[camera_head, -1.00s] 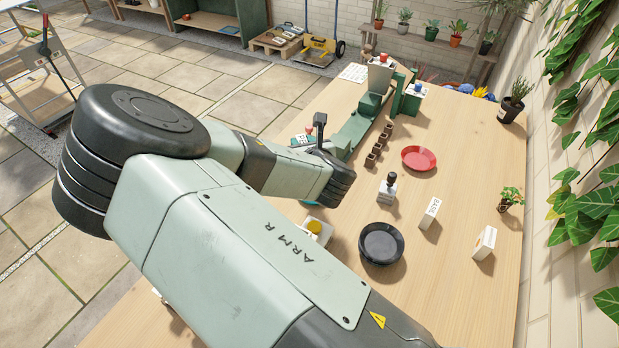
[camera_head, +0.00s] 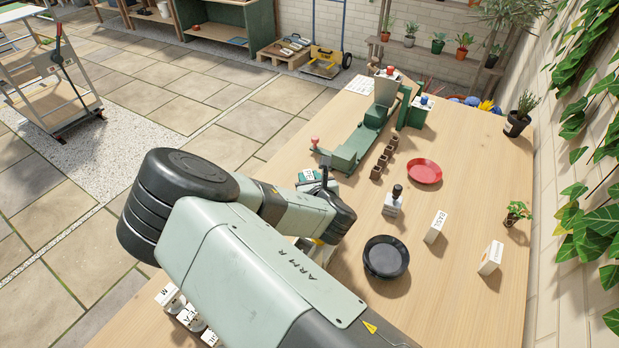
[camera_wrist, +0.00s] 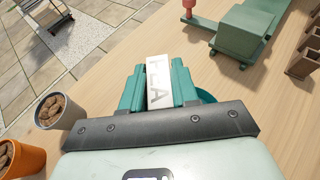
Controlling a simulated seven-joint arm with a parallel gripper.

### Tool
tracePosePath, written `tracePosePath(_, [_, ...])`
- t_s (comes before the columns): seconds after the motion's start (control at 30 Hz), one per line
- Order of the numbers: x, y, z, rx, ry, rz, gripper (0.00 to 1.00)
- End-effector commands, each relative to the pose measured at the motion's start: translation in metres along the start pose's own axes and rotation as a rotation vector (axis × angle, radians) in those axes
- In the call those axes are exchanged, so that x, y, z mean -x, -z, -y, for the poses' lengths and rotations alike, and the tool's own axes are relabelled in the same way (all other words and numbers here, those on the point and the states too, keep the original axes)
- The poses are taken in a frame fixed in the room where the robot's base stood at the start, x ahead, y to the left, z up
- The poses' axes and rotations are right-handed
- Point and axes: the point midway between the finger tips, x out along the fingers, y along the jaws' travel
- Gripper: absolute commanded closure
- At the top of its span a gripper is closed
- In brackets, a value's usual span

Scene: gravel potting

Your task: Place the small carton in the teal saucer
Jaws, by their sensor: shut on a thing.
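My gripper (camera_wrist: 160,88) is shut on the small carton (camera_wrist: 159,82), a white upright block with dark letters between teal fingers in the wrist view. In the head view the carton (camera_head: 308,175) shows as a small white lettered patch. Part of the teal saucer (camera_wrist: 207,96) shows as a curved edge just right of the fingers in the wrist view; the rest is hidden behind my gripper. My arm covers it in the head view. I cannot tell how high the carton is above it.
A green press (camera_head: 375,125) stands beyond my gripper, with brown blocks (camera_head: 384,158) beside it. A red saucer (camera_head: 424,171), a black saucer (camera_head: 386,257) and white cartons (camera_head: 436,227) stand to the right. A grey pot (camera_wrist: 70,115) and orange pot (camera_wrist: 28,162) stand left.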

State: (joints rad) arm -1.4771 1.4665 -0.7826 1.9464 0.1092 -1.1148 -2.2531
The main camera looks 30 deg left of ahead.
Motion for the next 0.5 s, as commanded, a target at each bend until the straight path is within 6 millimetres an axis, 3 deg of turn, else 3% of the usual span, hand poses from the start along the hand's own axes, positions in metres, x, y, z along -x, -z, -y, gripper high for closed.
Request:
tracePosePath(0.23, [-0.0029,0.0073,0.0000,0.001,-0.001,-0.001,1.00])
tracePosePath(0.27, [-0.0028,0.0067,-0.0001,0.000,-0.001,0.000,0.66])
tracePosePath(0.4, [-0.0027,0.0066,-0.0001,0.000,0.000,0.000,0.45])
tracePosePath(0.5, [-0.0026,0.0066,-0.0001,0.000,0.000,0.000,0.45])
